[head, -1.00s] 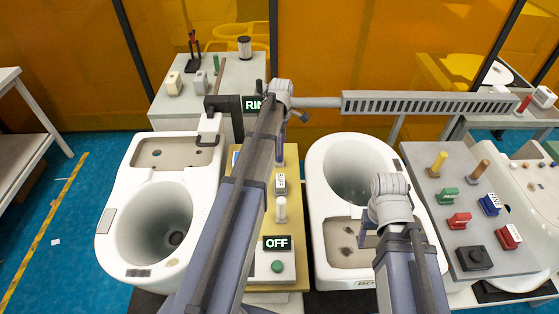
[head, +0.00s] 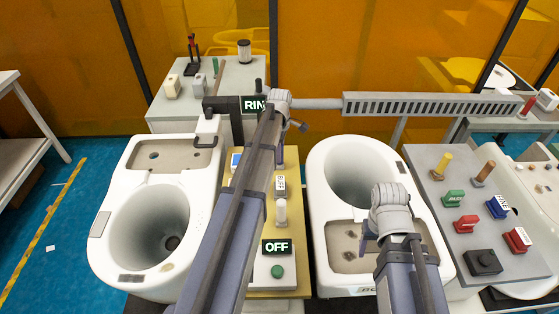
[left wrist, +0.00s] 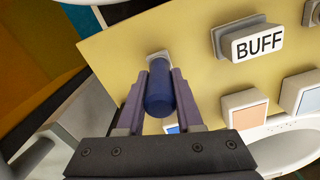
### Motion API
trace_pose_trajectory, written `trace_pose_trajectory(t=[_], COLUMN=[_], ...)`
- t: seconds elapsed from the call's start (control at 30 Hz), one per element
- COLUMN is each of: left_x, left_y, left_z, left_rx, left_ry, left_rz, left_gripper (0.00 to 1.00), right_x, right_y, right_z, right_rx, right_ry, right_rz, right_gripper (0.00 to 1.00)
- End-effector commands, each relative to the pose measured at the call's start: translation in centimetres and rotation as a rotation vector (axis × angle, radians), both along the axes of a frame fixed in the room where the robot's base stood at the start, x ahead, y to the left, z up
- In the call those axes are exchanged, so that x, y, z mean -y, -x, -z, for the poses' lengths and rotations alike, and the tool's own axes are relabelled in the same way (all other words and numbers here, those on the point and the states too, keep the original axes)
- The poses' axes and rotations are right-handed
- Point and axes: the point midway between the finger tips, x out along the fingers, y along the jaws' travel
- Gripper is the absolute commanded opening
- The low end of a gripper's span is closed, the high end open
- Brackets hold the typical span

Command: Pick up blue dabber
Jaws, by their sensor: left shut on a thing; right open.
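The blue dabber (left wrist: 159,92) is a dark blue upright-looking cylinder in the left wrist view. Its far end meets a small pale holder on the yellow panel (left wrist: 130,55). My left gripper (left wrist: 157,95) has its two purple fingers closed on either side of the dabber, gripping it.
A BUFF sign (left wrist: 257,43) stands beside the dabber, with several coloured buttons nearby. The left toilet (head: 103,262) and right toilet (head: 318,225) flank the panel. A grey board (head: 460,240) with coloured handles is at right. An OFF display (head: 277,247) sits at the panel's front.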

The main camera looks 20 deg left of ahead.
Motion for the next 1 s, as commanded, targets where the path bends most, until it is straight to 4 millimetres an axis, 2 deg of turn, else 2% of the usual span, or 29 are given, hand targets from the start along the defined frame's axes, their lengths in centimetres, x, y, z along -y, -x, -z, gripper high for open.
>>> trace_pose_trajectory(t=[0.03, 0.2, 0.23, 0.73, 1.0], left_x=[0.0, 0.0, 0.0, 0.0, 0.0], left_y=[0.0, 0.0, 0.0, 0.0, 0.0], left_z=[0.0, 0.0, 0.0, -0.3, -2.6], left_rx=[0.0, 0.0, 0.0, 0.0, 0.0], left_ry=[0.0, 0.0, 0.0, 0.0, 0.0], left_rz=[0.0, 0.0, 0.0, 0.0, 0.0], left_gripper=[0.2, 0.01, 0.0, 0.0, 0.0], right_x=[0.0, 0.0, 0.0, 0.0, 0.0], right_y=[0.0, 0.0, 0.0, 0.0, 0.0], right_z=[0.0, 0.0, 0.0, -0.3, -2.6], right_rx=[0.0, 0.0, 0.0, 0.0, 0.0], right_ry=[0.0, 0.0, 0.0, 0.0, 0.0], right_rz=[0.0, 0.0, 0.0, 0.0, 0.0], right_gripper=[0.61, 0.61, 0.61, 0.61, 0.61])
